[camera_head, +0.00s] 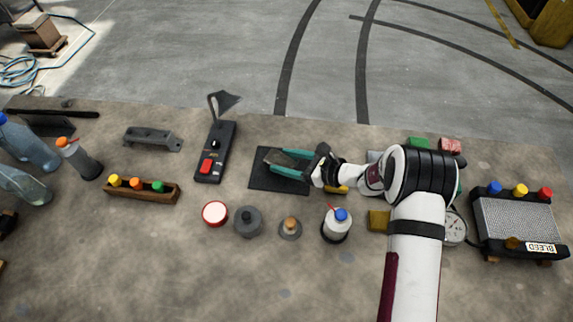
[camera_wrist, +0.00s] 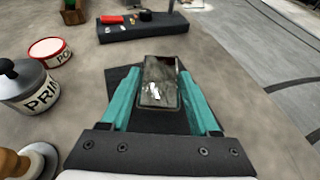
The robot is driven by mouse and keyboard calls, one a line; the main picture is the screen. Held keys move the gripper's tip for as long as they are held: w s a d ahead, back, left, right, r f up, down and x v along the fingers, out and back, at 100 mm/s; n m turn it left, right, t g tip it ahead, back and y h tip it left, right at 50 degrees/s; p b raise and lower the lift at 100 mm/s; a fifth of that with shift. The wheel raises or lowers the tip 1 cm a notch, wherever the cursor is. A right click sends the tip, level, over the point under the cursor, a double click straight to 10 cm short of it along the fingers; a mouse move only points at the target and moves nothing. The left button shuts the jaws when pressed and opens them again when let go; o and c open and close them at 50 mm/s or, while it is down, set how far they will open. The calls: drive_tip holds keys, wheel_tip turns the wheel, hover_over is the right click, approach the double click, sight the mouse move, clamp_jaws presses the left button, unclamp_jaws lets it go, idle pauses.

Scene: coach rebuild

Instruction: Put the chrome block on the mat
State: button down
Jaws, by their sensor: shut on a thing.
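The chrome block (camera_wrist: 160,82) is a dark, shiny box between the two teal fingers of my gripper (camera_wrist: 160,95) in the wrist view. The fingers are shut on its sides. In the head view my gripper (camera_head: 286,160) reaches in from the right, over the black mat (camera_head: 270,182), with the block (camera_head: 281,158) at its tips. The mat (camera_wrist: 118,78) also shows behind and beside the fingers in the wrist view. I cannot tell whether the block touches the mat or is just above it. The gripper covers part of the mat.
A black control box with a red button (camera_head: 206,166) stands left of the mat. Bare table lies further forward.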

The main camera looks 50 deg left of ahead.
drive_tip(key=shift+f, duration=1.2)
drive_tip(key=shift+c, duration=0.6)
unclamp_jaws()
drive_tip(key=shift+f, duration=0.15)
